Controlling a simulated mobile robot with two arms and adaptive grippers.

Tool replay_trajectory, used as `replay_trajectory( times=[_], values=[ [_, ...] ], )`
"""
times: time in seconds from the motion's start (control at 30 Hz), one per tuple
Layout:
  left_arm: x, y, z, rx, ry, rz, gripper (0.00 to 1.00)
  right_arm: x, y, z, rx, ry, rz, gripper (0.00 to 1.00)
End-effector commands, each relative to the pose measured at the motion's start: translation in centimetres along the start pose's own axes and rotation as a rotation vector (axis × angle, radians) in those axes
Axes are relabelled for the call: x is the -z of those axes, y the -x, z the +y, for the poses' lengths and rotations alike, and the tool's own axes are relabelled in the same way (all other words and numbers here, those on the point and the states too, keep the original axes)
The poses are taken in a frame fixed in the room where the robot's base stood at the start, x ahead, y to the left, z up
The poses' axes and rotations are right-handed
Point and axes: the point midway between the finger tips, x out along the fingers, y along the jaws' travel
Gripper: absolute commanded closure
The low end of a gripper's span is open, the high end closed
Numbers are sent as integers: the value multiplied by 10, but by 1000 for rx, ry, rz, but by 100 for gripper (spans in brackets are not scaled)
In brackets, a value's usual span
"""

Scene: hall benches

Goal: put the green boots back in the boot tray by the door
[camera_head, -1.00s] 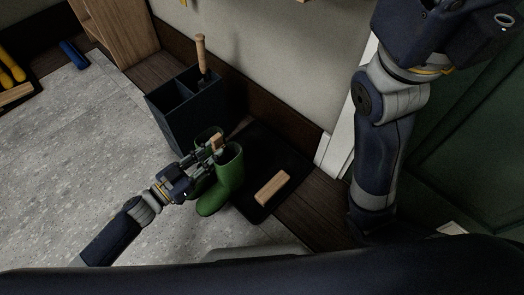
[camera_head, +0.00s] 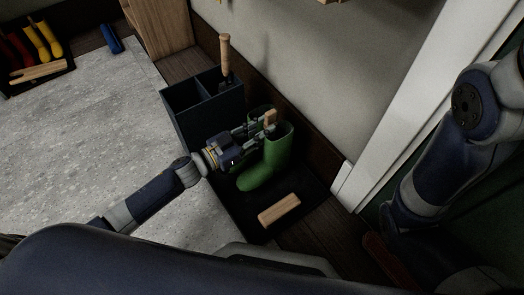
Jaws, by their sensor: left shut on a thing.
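The pair of green boots (camera_head: 276,158) is upright, with a wooden clip-like piece (camera_head: 270,119) at the tops. My left gripper (camera_head: 262,126) is shut at the boots' tops by this piece and partly hides the rear boot. The black boot tray (camera_head: 246,218) lies by the wall near the white door frame. The boots overlap its far part in the picture; I cannot tell whether the soles touch it. A wooden block (camera_head: 279,209) lies in the tray's near part. My right arm shows at the right, but its gripper is not in view.
A dark divided bin (camera_head: 208,112) with a wooden-handled tool stands close left of the boots. Another tray (camera_head: 40,75) with red and yellow boots is at the far left, near a blue object (camera_head: 111,38). The white door frame (camera_head: 399,98) rises at right. Grey floor at left is clear.

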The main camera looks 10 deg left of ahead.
Motion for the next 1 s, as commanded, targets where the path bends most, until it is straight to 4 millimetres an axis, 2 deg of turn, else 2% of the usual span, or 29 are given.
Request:
replay_trajectory(
  times=[0.03,0.37,0.63,1.0],
  values=[
    [-12,-1,0,-1,0,4,100,6,8,-2,2,1,8,56],
    [-27,-1,0,-2,1,6,100,9,19,-5,3,2,8,56],
    [-58,-1,0,-1,0,5,100,18,44,-10,3,2,8,56],
    [-59,-1,0,-2,0,5,100,17,44,-10,3,2,7,56]
  ],
)
